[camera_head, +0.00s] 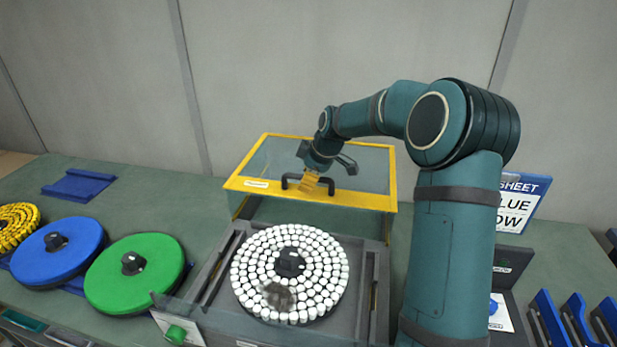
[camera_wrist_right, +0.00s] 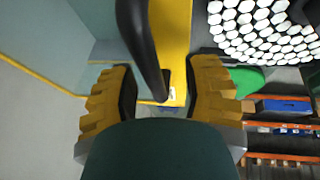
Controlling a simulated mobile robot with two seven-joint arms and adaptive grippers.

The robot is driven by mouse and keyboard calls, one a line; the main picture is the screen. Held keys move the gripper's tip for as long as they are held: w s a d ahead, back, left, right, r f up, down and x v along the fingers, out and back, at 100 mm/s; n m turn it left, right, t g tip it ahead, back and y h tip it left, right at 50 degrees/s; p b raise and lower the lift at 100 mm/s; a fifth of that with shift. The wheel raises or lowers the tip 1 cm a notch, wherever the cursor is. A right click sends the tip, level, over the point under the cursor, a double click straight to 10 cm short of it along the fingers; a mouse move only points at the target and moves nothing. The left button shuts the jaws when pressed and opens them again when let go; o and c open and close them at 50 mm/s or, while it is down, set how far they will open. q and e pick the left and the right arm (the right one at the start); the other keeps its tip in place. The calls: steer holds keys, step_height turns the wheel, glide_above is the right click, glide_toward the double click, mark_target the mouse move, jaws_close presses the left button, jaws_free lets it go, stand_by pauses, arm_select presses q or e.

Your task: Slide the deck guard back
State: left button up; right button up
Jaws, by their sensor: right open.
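The deck guard (camera_head: 362,196) is a clear cover with a yellow frame. It stands over the back of the grey deck (camera_head: 370,262), and the front part with a round rack of white-capped tubes (camera_head: 318,262) lies uncovered. A black handle (camera_head: 285,181) sits on the guard's front yellow bar. My right gripper (camera_head: 311,182) is at this handle. In the right wrist view the handle (camera_wrist_right: 143,40) runs between the open yellow-padded fingers of my right gripper (camera_wrist_right: 163,80). I cannot tell whether either finger touches it. My left gripper is not in view.
A green disc (camera_head: 135,290), a blue disc (camera_head: 60,255) and a yellow rack (camera_head: 17,225) lie on the bench at the left. A sign (camera_head: 522,205) stands behind my right arm. Blue holders (camera_head: 578,318) stand at the far right. A wall closes off the back.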

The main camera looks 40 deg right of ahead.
steer(key=shift+r, duration=0.1)
steer(key=v, duration=1.2)
stand_by(0.4)
